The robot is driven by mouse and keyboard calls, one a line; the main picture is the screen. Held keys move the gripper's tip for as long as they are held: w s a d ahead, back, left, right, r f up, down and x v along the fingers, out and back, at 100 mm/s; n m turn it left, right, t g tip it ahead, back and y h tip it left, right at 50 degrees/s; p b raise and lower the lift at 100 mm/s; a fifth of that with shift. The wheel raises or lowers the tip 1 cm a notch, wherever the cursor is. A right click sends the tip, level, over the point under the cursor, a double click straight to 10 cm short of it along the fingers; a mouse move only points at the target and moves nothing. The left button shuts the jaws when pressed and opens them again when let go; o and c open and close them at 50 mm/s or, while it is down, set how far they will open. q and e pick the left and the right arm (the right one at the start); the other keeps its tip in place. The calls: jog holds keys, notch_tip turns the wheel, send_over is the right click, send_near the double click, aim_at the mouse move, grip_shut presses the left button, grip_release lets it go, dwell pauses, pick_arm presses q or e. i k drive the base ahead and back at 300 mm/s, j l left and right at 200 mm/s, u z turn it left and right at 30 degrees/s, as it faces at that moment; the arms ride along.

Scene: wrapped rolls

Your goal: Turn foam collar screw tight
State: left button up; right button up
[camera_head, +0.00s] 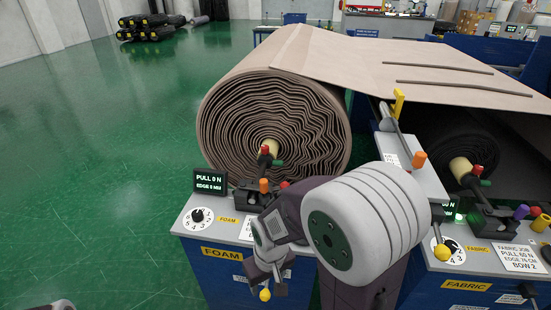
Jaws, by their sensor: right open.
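The brown foam roll (232,128) stands with its wound end facing me, at left of centre in the head view. A pale core (270,147) pokes out of its middle, with a red knob (265,150) and a green piece (277,163) at its end. An orange knob (264,185) stands on the dark bracket below. I cannot tell for sure which knob is the collar screw. My right gripper (266,287) is open in front of the foam stand, below the core. A yellow ball knob (265,295) shows between its fingers; contact is unclear. My left gripper is not seen.
The foam stand (195,238) carries a dial and a display reading PULL 0 N, EDGE 0 MM. The fabric stand (500,272) with a black roll (448,135) is at right. A brown sheet (400,65) stretches above.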

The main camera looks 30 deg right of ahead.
aim_at(264, 149)
jog(key=i+j+z, duration=0.25)
jog(key=j, duration=0.3)
jog(key=j+z, duration=0.25)
jog(key=j, duration=0.35)
jog(key=i+j+z, duration=0.1)
jog(key=j+z, duration=0.15)
jog(key=j, duration=0.4)
jog(key=i+j+z, duration=0.3)
jog(key=j, duration=0.3)
jog(key=i+j+z, duration=0.35)
jog(key=j, duration=0.35)
jog(key=i+j+z, duration=0.15)
jog(key=j, duration=0.25)
jog(key=i+j+z, duration=0.25)
jog(key=i, duration=0.3)
jog(key=i+j+z, duration=0.3)
jog(key=i, duration=0.25)
